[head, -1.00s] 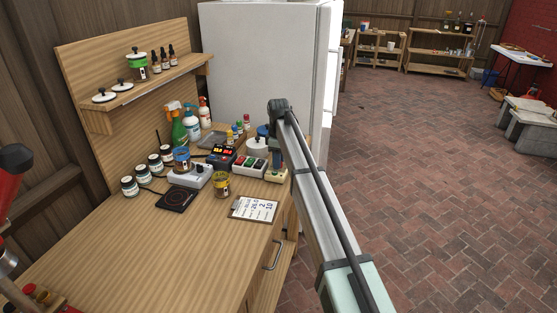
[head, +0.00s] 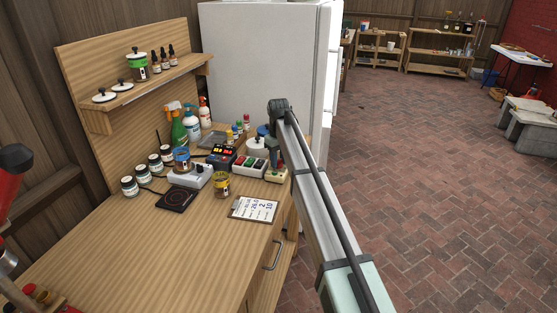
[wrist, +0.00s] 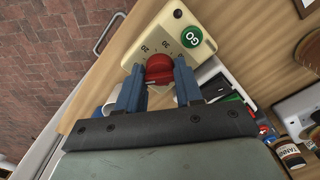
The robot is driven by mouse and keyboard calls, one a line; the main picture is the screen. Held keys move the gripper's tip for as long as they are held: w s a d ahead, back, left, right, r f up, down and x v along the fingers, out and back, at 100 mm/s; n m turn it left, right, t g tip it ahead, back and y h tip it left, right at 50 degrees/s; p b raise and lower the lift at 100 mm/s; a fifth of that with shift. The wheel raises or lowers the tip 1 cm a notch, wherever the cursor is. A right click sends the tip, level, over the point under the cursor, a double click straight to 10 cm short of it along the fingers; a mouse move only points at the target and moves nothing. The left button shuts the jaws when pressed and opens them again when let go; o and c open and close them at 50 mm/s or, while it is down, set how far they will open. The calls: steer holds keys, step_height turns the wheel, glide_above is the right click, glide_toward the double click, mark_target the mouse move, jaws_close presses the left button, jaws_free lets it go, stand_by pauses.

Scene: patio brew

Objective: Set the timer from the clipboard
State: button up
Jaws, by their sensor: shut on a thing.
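The timer is a cream box with a green GO button (wrist: 191,37) and a red knob (wrist: 159,68), with printed numbers around the knob. My gripper (wrist: 158,76) has its two blue fingers closed on the sides of the red knob. The knob's pointer mark is hidden. In the head view the timer (head: 277,177) sits near the right edge of the bench, with my gripper (head: 275,160) over it and partly hiding it. The clipboard (head: 254,208) lies on the bench nearer the front, its white sheet bearing handwritten lines too small to read surely.
Beside the timer stands a box with coloured buttons (head: 250,167), then a red-lit display unit (head: 221,155).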

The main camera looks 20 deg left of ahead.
mark_target(279, 160)
steer(key=shift+m, duration=1.1)
steer(key=o, duration=0.8)
steer(key=shift+c, duration=0.2)
step_height(279, 160, up, 14)
steer(key=shift+f, duration=0.15)
